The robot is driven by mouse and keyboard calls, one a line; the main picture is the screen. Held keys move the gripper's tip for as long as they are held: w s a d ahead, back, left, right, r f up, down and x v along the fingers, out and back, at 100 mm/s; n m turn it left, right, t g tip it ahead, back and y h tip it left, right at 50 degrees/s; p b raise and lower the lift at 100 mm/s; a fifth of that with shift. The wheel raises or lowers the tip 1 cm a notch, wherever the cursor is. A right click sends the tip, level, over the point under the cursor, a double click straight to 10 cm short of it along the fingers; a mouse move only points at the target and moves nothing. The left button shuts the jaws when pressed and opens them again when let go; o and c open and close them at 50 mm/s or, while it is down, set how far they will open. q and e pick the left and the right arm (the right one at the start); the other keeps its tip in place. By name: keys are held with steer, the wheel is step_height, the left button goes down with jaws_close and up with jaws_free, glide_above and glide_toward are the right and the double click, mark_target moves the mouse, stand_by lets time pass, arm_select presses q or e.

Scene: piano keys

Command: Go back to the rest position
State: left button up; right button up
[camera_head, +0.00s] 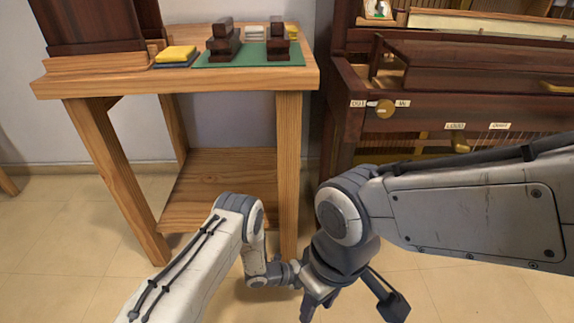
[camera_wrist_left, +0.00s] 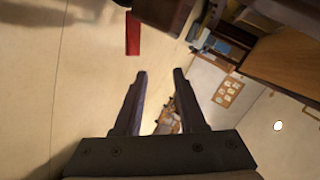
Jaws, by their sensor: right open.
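My right gripper (camera_head: 352,309) hangs low in front of the bench, at the lower middle of the head view. Its two dark fingers are spread apart with nothing between them. My left arm comes in from the bottom left and reaches beside the right wrist. In the head view its gripper cannot be made out. In the left wrist view my left gripper (camera_wrist_left: 159,76) shows two dark fingers apart. No object is held between them.
A wooden bench (camera_head: 59,86) carries a green mat (camera_head: 205,60), dark wooden blocks (camera_head: 222,42) and a yellow block (camera_head: 176,53). A dark piano (camera_head: 343,78) with labels stands at right. Tiled floor lies open below. The left wrist view shows a red object (camera_wrist_left: 132,34).

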arm_select(q)
steer(key=w+a+r+n+t+y+p, duration=0.15)
steer(key=w+r+n+y, duration=0.25)
steer(key=r, duration=0.8)
steer(key=w+r+n+t+y+p, duration=0.2)
steer(key=w+r+n+y+p, duration=0.15)
steer(key=r, duration=0.75)
steer(key=s+a+r+n+g+y+p, duration=0.15)
steer(key=s+a+r+n, duration=0.35)
steer(key=r, duration=0.5)
steer(key=s+a+r+n+g+y+p, duration=0.1)
steer(key=s+a+r+n+y+p, duration=0.15)
steer(key=s+r, duration=0.6)
steer(key=s+a+r+n+g+p, duration=0.1)
steer(key=s+a+r+n+g, duration=0.2)
steer(key=s, duration=0.7)
steer(key=s+a+r+n+g+p, duration=0.1)
steer(key=s+a+r+n+p, duration=0.25)
steer(key=s, duration=0.55)
step_height(320, 180, up, 40)
steer(key=p, duration=3.6)
steer(key=shift+s+a+f+y, duration=0.2)
steer(key=shift+s+a+y, duration=0.05)
steer(key=shift+a+y, duration=0.2)
steer(key=shift+d+m, duration=0.15)
steer(key=shift+m, duration=0.1)
